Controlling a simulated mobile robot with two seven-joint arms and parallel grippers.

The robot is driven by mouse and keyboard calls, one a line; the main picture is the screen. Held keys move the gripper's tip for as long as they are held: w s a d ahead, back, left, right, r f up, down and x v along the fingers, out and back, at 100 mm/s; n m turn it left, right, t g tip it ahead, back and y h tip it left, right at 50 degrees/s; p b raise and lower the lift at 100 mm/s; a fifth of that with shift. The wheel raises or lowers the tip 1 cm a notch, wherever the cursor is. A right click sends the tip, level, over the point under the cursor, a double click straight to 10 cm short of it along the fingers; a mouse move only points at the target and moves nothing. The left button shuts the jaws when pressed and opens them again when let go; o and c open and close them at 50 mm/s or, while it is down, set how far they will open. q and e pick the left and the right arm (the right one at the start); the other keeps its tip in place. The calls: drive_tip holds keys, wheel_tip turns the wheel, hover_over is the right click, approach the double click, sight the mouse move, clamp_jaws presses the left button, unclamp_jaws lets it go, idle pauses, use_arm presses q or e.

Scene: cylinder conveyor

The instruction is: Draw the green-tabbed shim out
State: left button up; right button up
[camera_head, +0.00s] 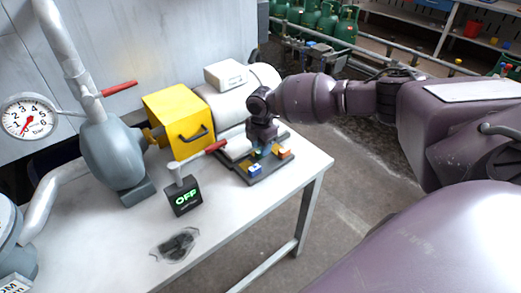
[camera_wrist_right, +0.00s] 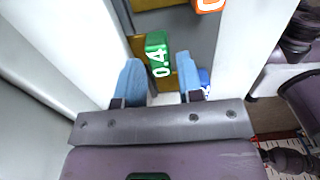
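The green-tabbed shim (camera_wrist_right: 157,55) shows its green tab marked 0.4 in the right wrist view, upright in the picture near the fingertips. My right gripper (camera_wrist_right: 161,75) is open, with one blue finger on each side of the tab's line; a gap shows at the right finger. I cannot tell whether the left finger touches. In the head view my right gripper (camera_head: 262,142) points down beside the motor, over the shims, and its fingers are mostly hidden. My left gripper is not in view.
An orange-tabbed shim (camera_head: 284,153) and a blue-tabbed shim (camera_head: 255,169) sit close by on the dark base plate.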

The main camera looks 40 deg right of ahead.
drive_tip(key=shift+f, duration=0.8)
